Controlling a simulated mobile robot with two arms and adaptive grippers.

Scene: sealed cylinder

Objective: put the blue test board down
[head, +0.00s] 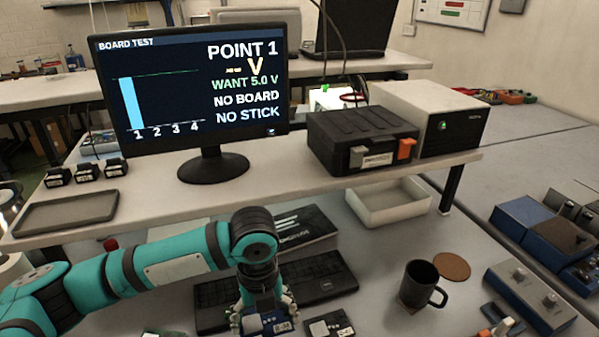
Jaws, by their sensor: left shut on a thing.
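My left gripper (263,309) points down in front of the black keyboard, low in the middle of the head view. It is shut on the blue test board (268,326), a small dark blue piece with a pale label. The gripper hides part of the board, and the bottom edge of the picture cuts it off. I cannot tell whether the board touches the desk. My right gripper is not in view.
A dark labelled block (330,326) lies just right of the gripper. The keyboard (325,282) is behind it. A black mug (420,284) stands further right, near a brown coaster (452,266). The monitor (200,90) on the raised shelf reads "NO BOARD" and "NO STICK".

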